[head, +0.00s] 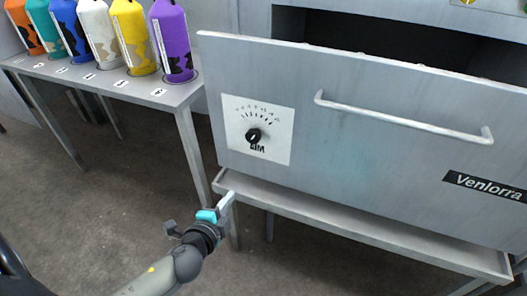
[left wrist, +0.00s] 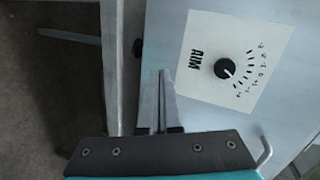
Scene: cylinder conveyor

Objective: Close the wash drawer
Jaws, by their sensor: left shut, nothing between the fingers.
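The wash drawer (head: 370,130) is a large grey metal front with a long bar handle (head: 400,118) and a black "Venlorra" label. It stands out from the cabinet, with a dark opening behind its top edge. A white dial panel with a black knob (head: 253,136) is on its left part; the knob also shows in the left wrist view (left wrist: 225,68). My left gripper (head: 229,199) is shut and empty, low by the drawer's lower left corner. In the left wrist view its fingers (left wrist: 160,78) point along the drawer front's edge; I cannot tell whether they touch. My right gripper is not in view.
A metal ledge (head: 350,215) runs under the drawer. At the upper left, a narrow table (head: 185,95) holds several coloured cylinders, the purple one (head: 170,38) nearest the drawer. The floor (head: 90,215) at lower left is clear.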

